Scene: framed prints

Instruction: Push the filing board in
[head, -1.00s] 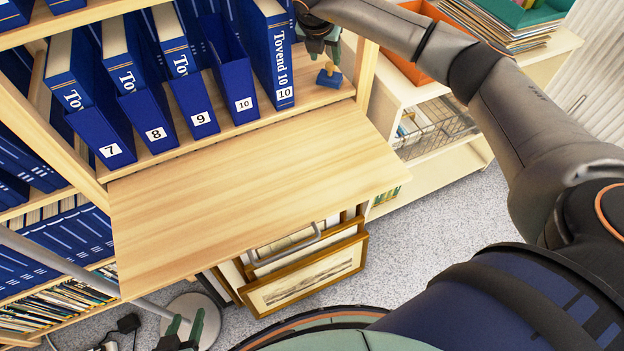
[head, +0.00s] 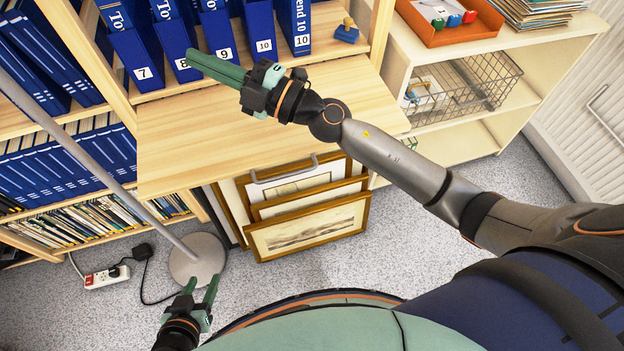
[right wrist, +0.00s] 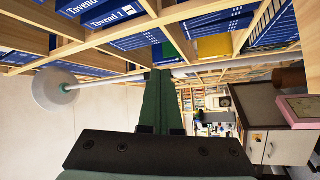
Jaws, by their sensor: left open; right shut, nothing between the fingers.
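The filing board (head: 178,155) is a pale wooden board sticking out from the shelf unit below the row of blue binders in the head view. My right gripper (head: 194,61) is shut and empty. It points left, in front of the binders and over the back part of the board in the picture; its height above the board is hard to tell. My right arm covers part of the board's right side. The right wrist view shows its closed green fingers (right wrist: 160,98). My left gripper (head: 202,285) is open and empty, low in front of the board, apart from it.
Framed prints (head: 310,222) stand beneath the board. A grey pole with a round base (head: 198,259) stands at the left. Blue binders (head: 215,45) and a small blue stamp (head: 347,31) sit on the shelf above. A wire basket (head: 465,90) is at the right.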

